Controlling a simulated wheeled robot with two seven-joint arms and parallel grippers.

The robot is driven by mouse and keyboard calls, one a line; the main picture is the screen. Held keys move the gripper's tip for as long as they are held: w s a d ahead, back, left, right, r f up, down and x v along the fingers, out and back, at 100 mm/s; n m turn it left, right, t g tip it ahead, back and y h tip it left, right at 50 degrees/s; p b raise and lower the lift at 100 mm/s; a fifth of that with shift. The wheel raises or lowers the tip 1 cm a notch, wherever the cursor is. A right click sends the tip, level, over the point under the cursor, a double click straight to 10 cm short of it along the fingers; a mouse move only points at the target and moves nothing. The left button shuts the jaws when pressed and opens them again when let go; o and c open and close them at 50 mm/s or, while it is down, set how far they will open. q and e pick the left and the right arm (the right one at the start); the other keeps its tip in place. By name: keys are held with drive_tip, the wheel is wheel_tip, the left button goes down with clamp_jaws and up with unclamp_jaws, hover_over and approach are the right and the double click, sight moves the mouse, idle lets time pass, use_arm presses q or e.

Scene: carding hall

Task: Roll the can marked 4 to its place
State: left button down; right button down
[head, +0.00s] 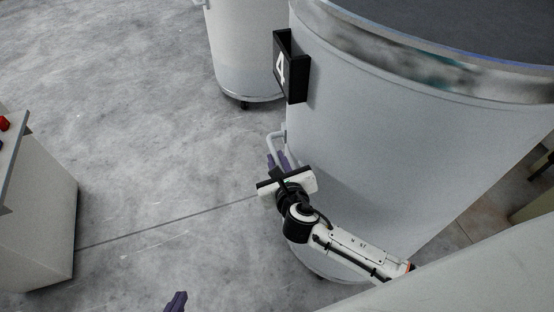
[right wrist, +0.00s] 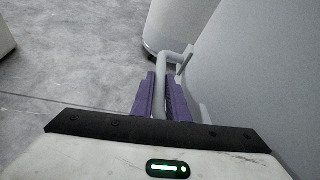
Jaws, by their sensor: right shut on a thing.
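The can marked 4 (head: 400,150) is a large pale grey-white cylinder with a metal rim and dark top, filling the right of the head view. A black holder with a white number 4 (head: 281,69) is on its side. A bar handle (head: 273,143) sticks out of its wall; the handle also shows in the right wrist view (right wrist: 173,59). My right gripper (head: 279,161) is shut on this handle, with purple fingers on both sides of the bar. Only a purple fingertip of my left gripper (head: 176,301) shows at the bottom edge, away from the can.
Another white can (head: 245,50) on small castors stands just behind. A pale cabinet (head: 40,215) with a red button on top is at the left. Grey concrete floor (head: 120,90) is bare between them. Part of a dark-legged object shows at the far right edge.

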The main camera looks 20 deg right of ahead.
drive_tip(key=shift+a, duration=0.15)
idle(0.4)
drive_tip(key=shift+w+a, duration=0.25)
drive_tip(key=shift+a, duration=0.4)
drive_tip(key=shift+w+a, duration=0.25)
drive_tip(key=shift+a, duration=0.4)
drive_tip(key=c, duration=1.6)
unclamp_jaws()
drive_tip(key=shift+d, duration=0.2)
drive_tip(key=shift+c, duration=0.2)
use_arm(q)
drive_tip(key=shift+a, duration=0.25)
drive_tip(key=shift+s+a+r+p, duration=0.15)
drive_tip(key=shift+a+r+p, duration=0.25)
drive_tip(key=shift+p, duration=0.65)
use_arm(e)
drive_tip(key=v, duration=1)
drive_tip(key=shift+s, duration=0.15)
use_arm(q)
drive_tip(key=shift+d+r, duration=0.1)
drive_tip(key=shift+r, duration=0.05)
use_arm(e)
drive_tip(key=shift+a, duration=0.1)
